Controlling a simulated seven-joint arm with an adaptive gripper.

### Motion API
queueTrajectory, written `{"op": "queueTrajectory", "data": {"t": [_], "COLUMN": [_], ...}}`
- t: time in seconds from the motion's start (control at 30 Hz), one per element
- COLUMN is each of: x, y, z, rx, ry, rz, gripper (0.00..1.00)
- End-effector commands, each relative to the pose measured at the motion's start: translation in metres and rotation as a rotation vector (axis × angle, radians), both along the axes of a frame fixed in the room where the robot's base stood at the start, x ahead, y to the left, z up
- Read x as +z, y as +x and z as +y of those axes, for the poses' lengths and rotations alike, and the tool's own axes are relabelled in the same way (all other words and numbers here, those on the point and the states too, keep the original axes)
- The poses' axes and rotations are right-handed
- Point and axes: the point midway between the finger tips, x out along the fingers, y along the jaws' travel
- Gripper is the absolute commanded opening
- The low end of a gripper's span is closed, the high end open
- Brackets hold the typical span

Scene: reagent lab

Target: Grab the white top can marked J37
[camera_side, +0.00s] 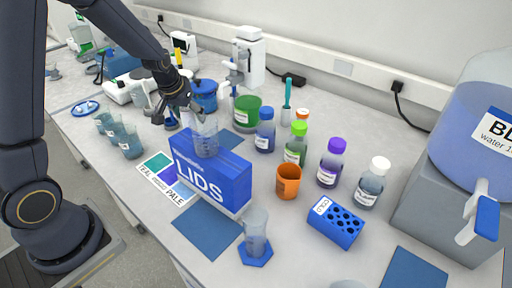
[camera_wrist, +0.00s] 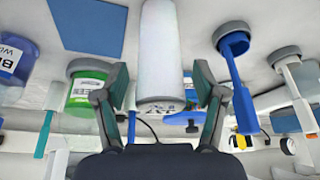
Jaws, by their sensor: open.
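My gripper (camera_side: 188,108) hangs over the blue LIDS box (camera_side: 212,178) in the side view. In the wrist view my gripper (camera_wrist: 160,78) is open, with one finger on each side of a pale white cylinder (camera_wrist: 161,45). A small label with dark and blue print shows at the cylinder's near end; it is upside down and I cannot read J37 surely. Gaps show between it and both fingers. In the side view a pale, see-through container (camera_side: 206,138) is just below my fingers, in front of or on the box; I cannot tell which.
Several bottles, an orange cup (camera_side: 288,181) and a blue rack (camera_side: 336,224) stand to the right. Blue mats (camera_side: 207,226) are bare.

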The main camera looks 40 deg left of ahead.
Motion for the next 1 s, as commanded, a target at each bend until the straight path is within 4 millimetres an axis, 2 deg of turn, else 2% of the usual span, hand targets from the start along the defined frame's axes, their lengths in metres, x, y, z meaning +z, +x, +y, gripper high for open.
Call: {"op": "queueTrajectory", "data": {"t": [0.07, 0.73, 1.0], "x": [0.0003, 0.0006, 0.0017], "y": [0.0, -0.0002, 0.0001], "z": [0.0, -0.0001, -0.0001], "rx": [0.0, 0.001, 0.001], "ry": [0.0, 0.0, 0.0], "rz": [0.0, 0.0, -0.001], "gripper": [0.7, 0.01, 0.0]}}
